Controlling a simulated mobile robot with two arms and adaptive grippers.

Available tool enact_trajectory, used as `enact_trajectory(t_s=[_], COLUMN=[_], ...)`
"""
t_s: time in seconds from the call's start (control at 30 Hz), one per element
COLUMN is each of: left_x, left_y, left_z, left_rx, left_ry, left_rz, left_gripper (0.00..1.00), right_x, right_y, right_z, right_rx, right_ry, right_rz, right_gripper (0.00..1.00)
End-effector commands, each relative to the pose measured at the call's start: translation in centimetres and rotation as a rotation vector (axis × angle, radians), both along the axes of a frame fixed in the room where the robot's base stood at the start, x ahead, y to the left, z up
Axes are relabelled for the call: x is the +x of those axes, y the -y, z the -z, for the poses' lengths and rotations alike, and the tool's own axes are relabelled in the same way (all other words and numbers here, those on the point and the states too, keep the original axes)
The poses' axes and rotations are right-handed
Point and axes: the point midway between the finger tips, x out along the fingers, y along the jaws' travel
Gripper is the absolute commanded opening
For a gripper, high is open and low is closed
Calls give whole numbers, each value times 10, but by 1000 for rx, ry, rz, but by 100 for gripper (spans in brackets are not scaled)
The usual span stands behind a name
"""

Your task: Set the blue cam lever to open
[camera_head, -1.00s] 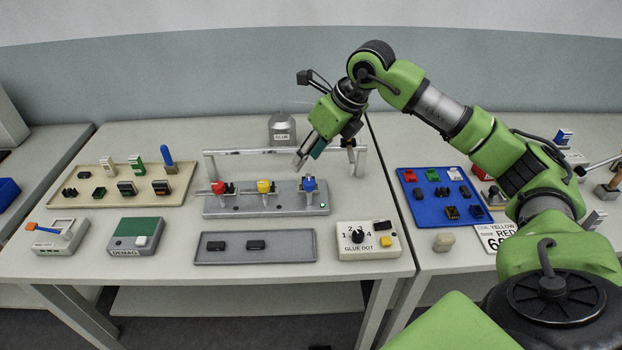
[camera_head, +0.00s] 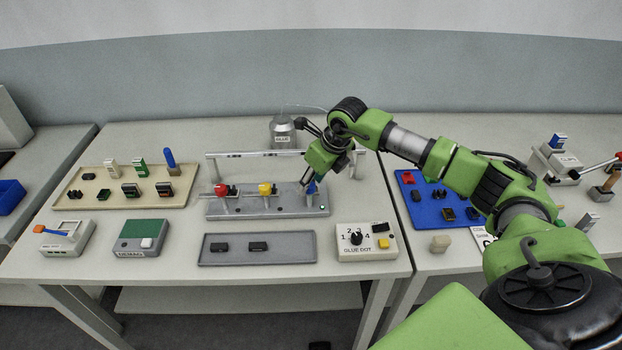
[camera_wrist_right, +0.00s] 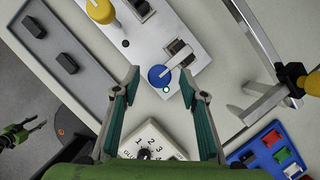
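The blue cam lever (camera_wrist_right: 160,75) sits at the end of the grey fixture in the right wrist view, its round blue head beside a metal clamp block. In the head view the blue lever (camera_head: 312,188) is partly hidden by my right gripper (camera_head: 308,182), which is lowered right over it. In the right wrist view my right gripper (camera_wrist_right: 158,88) has its two teal-lined fingers spread, one on either side of the blue head, with a gap visible around it. Whether a fingertip touches it I cannot tell. My left gripper is not in the head view.
The red lever (camera_head: 222,190) and yellow lever (camera_head: 265,189) stand on the same fixture (camera_head: 240,208). A metal rail (camera_head: 250,154) runs behind it. The glue dot box (camera_head: 362,242) and a grey tray (camera_head: 215,256) lie in front; a blue tray (camera_head: 424,212) is to the right.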

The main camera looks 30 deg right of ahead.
Motion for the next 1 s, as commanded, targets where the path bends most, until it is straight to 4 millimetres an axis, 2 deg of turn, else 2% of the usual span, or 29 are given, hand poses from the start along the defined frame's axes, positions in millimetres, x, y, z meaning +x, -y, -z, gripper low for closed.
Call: enact_trajectory(t_s=[0.37,0.4,0.53,0.77,1.0], left_x=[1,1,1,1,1], left_y=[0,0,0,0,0], left_z=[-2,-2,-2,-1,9], left_rx=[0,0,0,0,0], left_ry=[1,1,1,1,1], left_rz=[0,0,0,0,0], left_gripper=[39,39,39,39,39], right_x=[3,3,3,3,3], right_y=[-1,-1,-1,-1,0], right_z=[7,7,7,7,9], right_rx=[1,1,1,0,0], right_ry=[1,1,1,1,2], right_rz=[-1,-1,-1,-5,-71], right_gripper=[39,34,1,1,1])
